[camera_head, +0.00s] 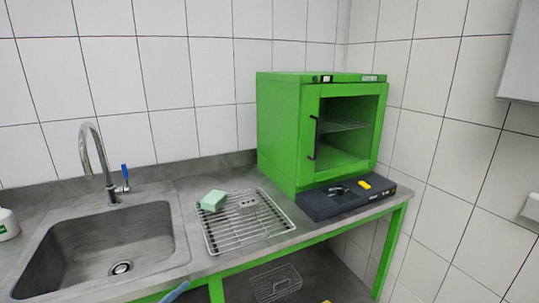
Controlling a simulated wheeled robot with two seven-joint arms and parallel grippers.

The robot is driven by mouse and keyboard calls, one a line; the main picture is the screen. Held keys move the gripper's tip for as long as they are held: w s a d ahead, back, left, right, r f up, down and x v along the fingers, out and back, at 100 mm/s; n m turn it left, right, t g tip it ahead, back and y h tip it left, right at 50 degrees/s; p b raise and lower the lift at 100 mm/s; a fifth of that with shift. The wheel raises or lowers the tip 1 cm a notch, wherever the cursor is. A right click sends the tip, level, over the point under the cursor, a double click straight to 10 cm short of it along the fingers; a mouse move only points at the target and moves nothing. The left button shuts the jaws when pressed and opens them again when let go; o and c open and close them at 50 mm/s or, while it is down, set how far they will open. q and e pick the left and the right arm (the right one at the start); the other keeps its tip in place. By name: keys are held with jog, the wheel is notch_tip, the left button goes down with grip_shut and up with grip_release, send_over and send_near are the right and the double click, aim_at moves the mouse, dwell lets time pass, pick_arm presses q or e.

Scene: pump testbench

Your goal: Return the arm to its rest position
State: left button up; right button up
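Neither of my arms nor either gripper shows in the head view. The bench in front of me has a grey worktop (200,267) on a green frame. A green cabinet (278,130) with a glazed front door stands at the back right of it. A dark tray (345,205) in front of the cabinet holds a small metal part and a yellow item (365,185). A wire rack (243,228) lies left of the tray, with a pale green sponge (213,200) on its back left part.
A sink (105,245) with a tall curved tap (92,150) and a blue-handled valve (125,175) takes up the left. A white container (8,226) stands at the left edge. A wire basket (277,283) sits below the worktop. A blue object (174,292) shows partly at the bottom edge.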

pick_arm(q)
jog(key=s+a+f+n+g+y, duration=0.25)
jog(key=s+f+n, duration=0.2)
jog(key=f, duration=0.45)
jog(key=s+a+f+n+g+y, duration=0.1)
jog(key=s+f+n+y, duration=0.2)
jog(key=s+f, duration=0.35)
jog(key=s+a+f+n+g+y, duration=0.1)
jog(key=s+f+n+g+y, duration=0.2)
jog(key=f, duration=0.7)
jog(key=s+d+f+n+g, duration=0.1)
jog(key=s+f+g, duration=0.1)
jog(key=s, duration=0.6)
jog(key=s+d+f+n+g, duration=0.2)
jog(key=s+f, duration=0.3)
jog(key=s, duration=0.4)
jog(key=s+d+f+n+g, duration=0.1)
jog(key=s+f+g, duration=0.2)
jog(key=s, duration=0.6)
jog(key=shift+d+f+n, duration=0.2)
jog(key=shift+d+n, duration=0.05)
jog(key=shift+n, duration=0.1)
jog(key=shift+w+g+y, duration=0.1)
jog(key=shift+g+y, duration=0.15)
